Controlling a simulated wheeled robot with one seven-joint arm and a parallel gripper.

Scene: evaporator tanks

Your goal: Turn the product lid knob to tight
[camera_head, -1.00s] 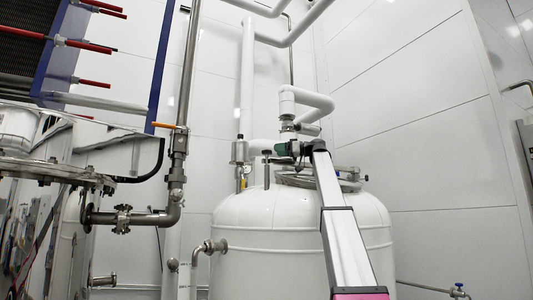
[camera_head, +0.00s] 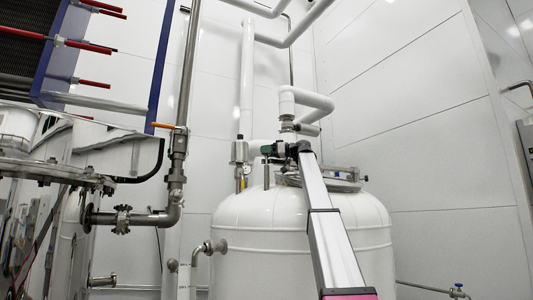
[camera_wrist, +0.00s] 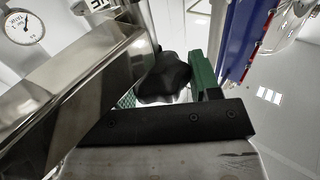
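The product lid knob is a dark, lobed knob (camera_wrist: 163,78) in the middle of the wrist view. In the head view my green-tipped gripper (camera_head: 269,150) is over the knob's place and hides it; only a thin post (camera_head: 266,175) shows below. In the wrist view my gripper (camera_wrist: 164,87) has its green fingers apart, one on each side of the knob. The left finger is mostly hidden by a steel bar (camera_wrist: 75,85). The right finger lies close beside the knob; I cannot tell whether it touches. The lid (camera_head: 320,182) is on top of the white tank (camera_head: 270,225).
A steel fitting (camera_head: 239,152) stands left of my gripper, and a white pipe (camera_head: 310,98) bends above it. A round gauge (camera_wrist: 24,27) is at the wrist view's upper left. Steel piping (camera_head: 178,150) stands farther left. The wall on the right is clear.

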